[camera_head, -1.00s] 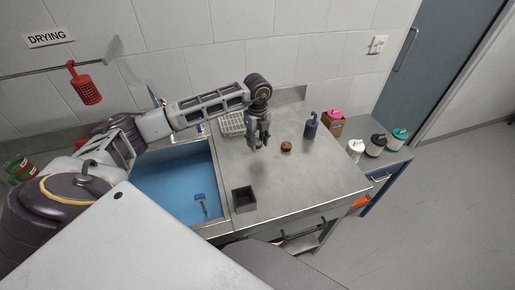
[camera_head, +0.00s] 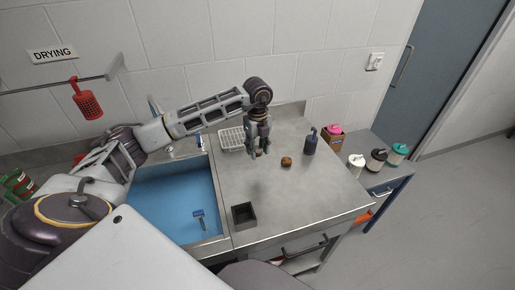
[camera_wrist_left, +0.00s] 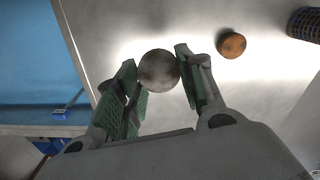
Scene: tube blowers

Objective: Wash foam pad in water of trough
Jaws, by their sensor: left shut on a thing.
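My left gripper (camera_head: 259,153) is above the steel counter, right of the trough. In the left wrist view its green-padded fingers (camera_wrist_left: 159,85) are shut on a round, mottled grey-beige thing, which looks like the foam pad (camera_wrist_left: 159,70). The fingers mostly hide it in the head view. The trough (camera_head: 175,196) holds blue water (camera_wrist_left: 35,60) and lies left of the gripper. A small blue-headed brush-like tool (camera_head: 199,218) is in the trough. My right gripper is not in view.
A white rack (camera_head: 231,139) is behind the gripper. A red perforated holder (camera_head: 87,101) hangs from the wall rail. The counter's right front is clear.

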